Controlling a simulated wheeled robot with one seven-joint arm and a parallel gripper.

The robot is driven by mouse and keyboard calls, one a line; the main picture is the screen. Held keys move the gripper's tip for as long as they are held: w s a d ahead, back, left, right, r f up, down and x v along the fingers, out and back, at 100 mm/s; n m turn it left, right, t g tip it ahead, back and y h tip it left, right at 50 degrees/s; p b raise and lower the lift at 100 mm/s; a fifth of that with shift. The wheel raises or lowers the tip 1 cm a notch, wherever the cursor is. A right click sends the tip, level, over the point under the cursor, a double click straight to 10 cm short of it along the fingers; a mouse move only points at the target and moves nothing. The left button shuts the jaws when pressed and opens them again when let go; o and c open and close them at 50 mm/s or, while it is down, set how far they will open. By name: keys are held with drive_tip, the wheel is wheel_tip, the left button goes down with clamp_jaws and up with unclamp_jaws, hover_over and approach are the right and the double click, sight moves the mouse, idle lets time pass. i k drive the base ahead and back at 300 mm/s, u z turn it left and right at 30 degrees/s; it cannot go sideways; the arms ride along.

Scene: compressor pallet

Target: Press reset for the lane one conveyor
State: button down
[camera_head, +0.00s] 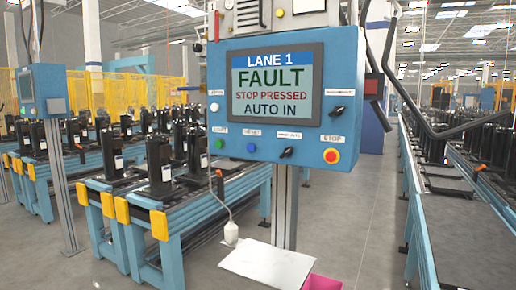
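The blue lane 1 control panel (290,180) stands upright on a grey post in the middle of the head view. Its screen (264,86) reads "LANE 1 FAULT STOP PRESSED AUTO IN". The blue button (252,148), under a small label that seems to read RESET, is on the lower row. A green button (219,144) is left of it and a black selector knob (286,153) right of it. The red stop button (331,156) on a yellow ring is at the lower right. A white button (214,107) is left of the screen. My gripper is not in view.
Conveyors with black compressors (159,165) run behind at left; another conveyor (455,220) runs at right. A second panel (42,90) stands far left. A white sheet (267,262) and a pink box (322,283) are below. A bent black tube (440,131) crosses the right.

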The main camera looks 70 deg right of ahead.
sight(250, 147)
drive_tip(key=z, duration=0.7)
drive_tip(key=i, duration=0.85)
drive_tip(key=z, duration=0.8)
